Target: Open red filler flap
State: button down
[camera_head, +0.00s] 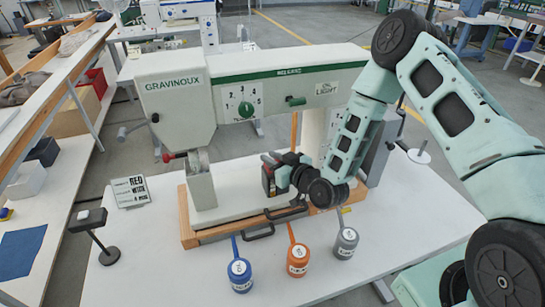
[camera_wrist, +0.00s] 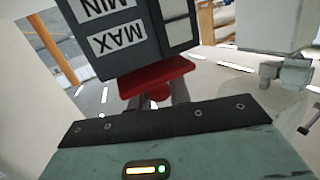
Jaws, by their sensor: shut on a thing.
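The red filler flap (camera_wrist: 157,76) shows in the wrist view as a red piece at the edge of a dark box (camera_wrist: 115,35) with MIN and MAX labels. In this view the labels appear upside down. My gripper (camera_wrist: 160,98) is shut on the red flap, its fingers partly hidden behind the dark wrist edge. In the head view the dark box (camera_head: 267,182) stands beside the press column, and my gripper (camera_head: 284,176) reaches it from the right. The flap's exact angle cannot be told.
Blue (camera_head: 240,275), orange (camera_head: 298,260) and grey (camera_head: 345,243) bottles stand in front. A small sign (camera_head: 130,191) and a black stand (camera_head: 108,256) are at left.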

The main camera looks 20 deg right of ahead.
jog(key=g+p, duration=0.1)
jog(key=w+r+g+p, duration=0.1)
jog(key=shift+m+g+h, duration=0.4)
jog(key=shift+w+m+g+h+p, duration=0.15)
jog(key=shift+w+m+g+p, duration=0.15)
jog(key=shift+g+p, duration=0.45)
jog(key=shift+w+m+g+h+p, duration=0.25)
jog(key=shift+g+p, duration=0.2)
jog(key=shift+g, duration=0.6)
jog(key=shift+f, duration=0.1)
jog(key=c, duration=1.3)
grip_release()
jog(key=b+v, duration=0.3)
jog(key=v, duration=1.4)
jog(key=shift+d+r, duration=0.2)
